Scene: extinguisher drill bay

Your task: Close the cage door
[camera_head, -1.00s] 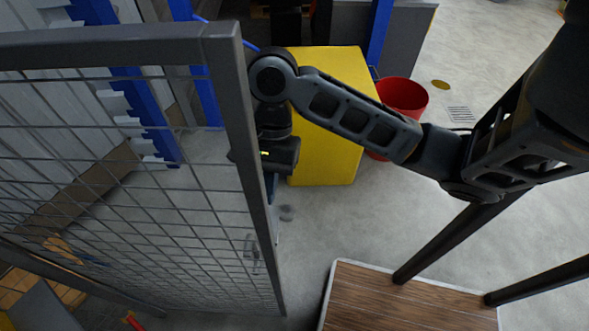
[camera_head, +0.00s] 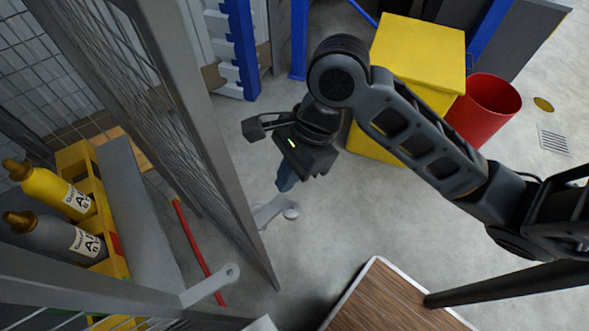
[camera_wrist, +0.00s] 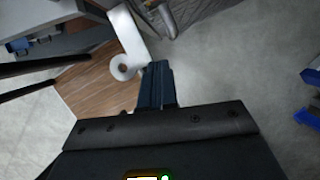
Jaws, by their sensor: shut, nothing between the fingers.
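The cage door (camera_head: 205,135), a grey frame with wire mesh, stands open and is seen steeply from the side in the head view. A pale grey lever handle (camera_head: 268,211) with a round end sticks out from its near edge; it seems to show in the wrist view too (camera_wrist: 124,62). A grey plate with a hole (camera_head: 212,286) sits by the cage frame (camera_head: 110,285) at lower left. My gripper (camera_head: 286,182) is shut and empty, pointing down, right of the door and just above the handle. In the wrist view its fingers (camera_wrist: 154,88) are beside the handle. I cannot tell whether they touch.
Inside the cage, a yellow cylinder (camera_head: 52,190) and a grey one (camera_head: 58,238) stand in a yellow rack. A red bar (camera_head: 197,247) leans there. A yellow box (camera_head: 425,55) and red bin (camera_head: 487,108) stand behind my arm. A wooden platform (camera_head: 390,300) is at the bottom.

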